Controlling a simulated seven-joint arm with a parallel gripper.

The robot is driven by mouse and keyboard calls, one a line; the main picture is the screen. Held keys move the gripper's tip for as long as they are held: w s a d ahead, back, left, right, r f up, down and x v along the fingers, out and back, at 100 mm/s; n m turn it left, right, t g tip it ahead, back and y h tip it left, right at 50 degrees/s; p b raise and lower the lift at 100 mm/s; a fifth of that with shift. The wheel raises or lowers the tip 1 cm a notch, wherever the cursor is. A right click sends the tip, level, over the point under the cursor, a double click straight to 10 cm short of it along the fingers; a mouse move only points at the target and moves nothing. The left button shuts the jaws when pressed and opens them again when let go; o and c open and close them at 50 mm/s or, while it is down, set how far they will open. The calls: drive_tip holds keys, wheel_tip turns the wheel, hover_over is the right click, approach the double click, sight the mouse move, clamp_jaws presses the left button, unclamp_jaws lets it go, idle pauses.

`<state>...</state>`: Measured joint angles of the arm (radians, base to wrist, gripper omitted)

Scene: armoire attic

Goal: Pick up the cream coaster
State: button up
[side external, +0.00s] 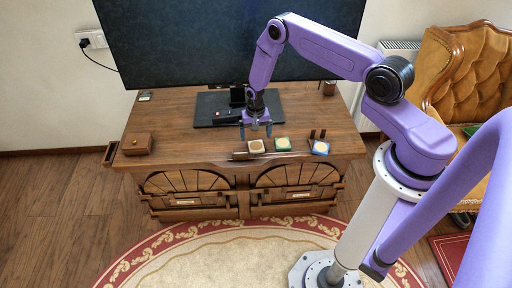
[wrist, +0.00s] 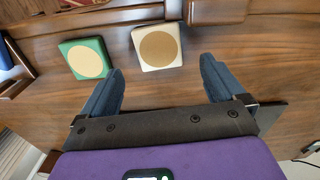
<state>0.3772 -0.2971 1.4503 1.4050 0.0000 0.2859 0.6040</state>
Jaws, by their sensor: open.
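The cream coaster (side external: 256,146) is a small square with a tan round centre, lying near the front edge of the wooden cabinet top. In the wrist view the cream coaster (wrist: 158,46) lies flat beyond the fingertips, roughly centred between them. My gripper (side external: 256,130) is open and empty, just behind the coaster in the side view. In the wrist view my gripper (wrist: 162,72) shows both dark fingers spread wide, apart from the coaster.
A green coaster (side external: 283,144) with a cream centre lies right of the cream one; it also shows in the wrist view (wrist: 86,59). A blue coaster (side external: 320,148) is further right by a dark holder (side external: 312,135). A wooden box (side external: 137,143) sits left. A television (side external: 190,45) stands behind.

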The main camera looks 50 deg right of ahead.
sight(256, 145)
drive_tip(key=shift+s+a+f, duration=0.1)
drive_tip(key=shift+f, duration=2.25)
drive_tip(key=c, duration=1.1)
